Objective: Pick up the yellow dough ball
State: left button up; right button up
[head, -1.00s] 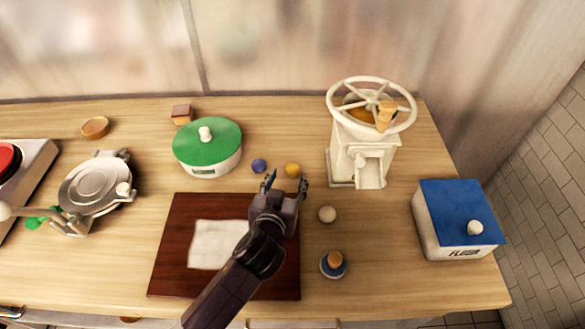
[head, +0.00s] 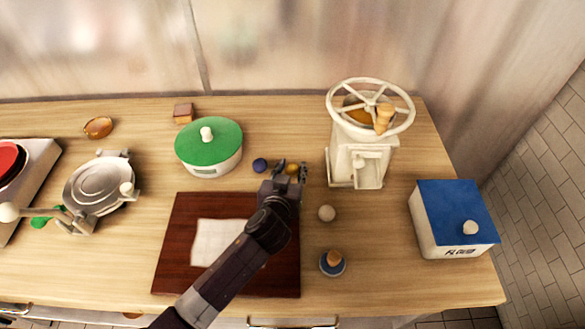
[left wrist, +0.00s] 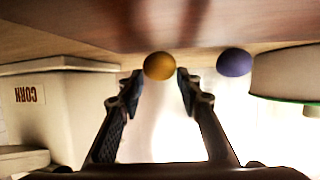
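The yellow dough ball (head: 292,168) lies on the wooden counter between the green-lidded pot and the grinder, partly hidden by my gripper in the head view. In the left wrist view the yellow dough ball (left wrist: 159,66) sits between the tips of my left gripper (left wrist: 160,82). The fingers are spread, with a gap showing beside the ball. In the head view my left gripper (head: 290,170) reaches around the ball from the front. A purple dough ball (head: 260,165) lies just left of it. My right gripper is not in view.
A green-lidded pot (head: 208,148) stands left of the balls, and a white grinder (head: 357,160) with a wheel stands right. A dark red board (head: 180,255) lies in front.

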pick_arm(q)
jog(key=c, duration=0.6)
jog(key=shift+r, duration=0.1)
jog(key=shift+c, duration=0.2)
